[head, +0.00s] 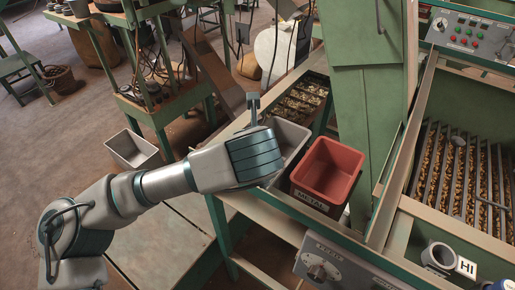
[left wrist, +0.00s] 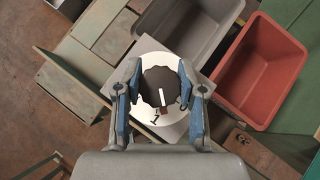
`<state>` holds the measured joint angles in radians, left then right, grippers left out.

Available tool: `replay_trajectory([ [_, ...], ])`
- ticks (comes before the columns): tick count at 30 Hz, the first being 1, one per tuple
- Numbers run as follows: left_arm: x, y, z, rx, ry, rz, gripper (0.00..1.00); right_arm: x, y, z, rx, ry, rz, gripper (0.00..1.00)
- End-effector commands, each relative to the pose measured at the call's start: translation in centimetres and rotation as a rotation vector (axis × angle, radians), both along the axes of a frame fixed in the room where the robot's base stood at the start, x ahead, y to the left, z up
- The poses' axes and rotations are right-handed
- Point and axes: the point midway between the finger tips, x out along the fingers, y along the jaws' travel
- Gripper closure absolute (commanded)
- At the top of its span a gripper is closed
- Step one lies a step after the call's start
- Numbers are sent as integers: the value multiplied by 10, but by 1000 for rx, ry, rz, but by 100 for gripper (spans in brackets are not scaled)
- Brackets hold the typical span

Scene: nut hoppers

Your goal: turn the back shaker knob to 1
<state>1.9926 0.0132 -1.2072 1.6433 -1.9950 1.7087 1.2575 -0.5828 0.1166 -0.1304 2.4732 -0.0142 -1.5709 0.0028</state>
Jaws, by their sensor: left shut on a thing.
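In the left wrist view a dark round knob (left wrist: 160,80) with a white pointer line sits on a white dial plate (left wrist: 150,50). The line runs nearly up and down in the picture. In the head view my left wrist hides the gripper and this knob. My right gripper is in neither view.
A red bin (head: 327,170) labelled METAL and a grey bin (head: 289,138) stand right beside my left wrist. Another knob (head: 317,271) is on a nearer panel. A green post (head: 368,120) rises behind the red bin. A nut-filled grate (head: 462,180) lies at the right.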

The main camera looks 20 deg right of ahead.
Motion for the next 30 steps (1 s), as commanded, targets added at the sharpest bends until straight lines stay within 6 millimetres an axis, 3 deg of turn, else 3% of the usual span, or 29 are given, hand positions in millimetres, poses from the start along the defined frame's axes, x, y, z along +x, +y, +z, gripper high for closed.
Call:
replay_trajectory([
  [12, -2, -2, -2, 8, 6, 163, 96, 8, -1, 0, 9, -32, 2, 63],
  [27, -3, -4, -3, 10, 7, 177, 96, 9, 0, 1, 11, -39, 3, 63],
  [28, -3, -4, -3, 10, 7, 177, 58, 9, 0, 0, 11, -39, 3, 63],
  [30, -3, -4, -3, 9, 8, 177, 41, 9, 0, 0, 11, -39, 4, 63],
])
